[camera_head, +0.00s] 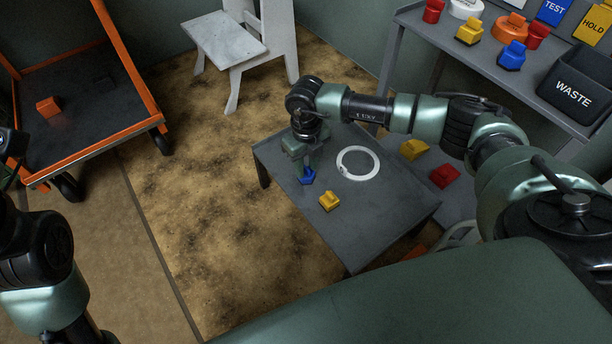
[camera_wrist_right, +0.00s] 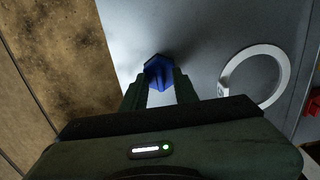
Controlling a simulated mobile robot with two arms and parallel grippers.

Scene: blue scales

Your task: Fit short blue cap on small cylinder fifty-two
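A blue faceted piece (camera_head: 308,177), which looks like the short blue cap, is low over or on the small grey table (camera_head: 385,215). My right gripper (camera_head: 304,172) points down at it. In the right wrist view the blue piece (camera_wrist_right: 157,73) shows between the two fingertips; I cannot tell whether they press on it. No number fifty-two is readable, and I cannot pick out that cylinder. Part of my left arm shows at the left edge; its gripper is out of view.
A white ring (camera_head: 342,160) and a yellow piece (camera_head: 329,202) are on the table. Yellow (camera_head: 414,149) and red (camera_head: 445,176) pieces lie beyond it. A shelf with coloured pieces and a WASTE bin (camera_head: 575,90) stands at right. An orange-framed cart (camera_head: 92,137) stands at left.

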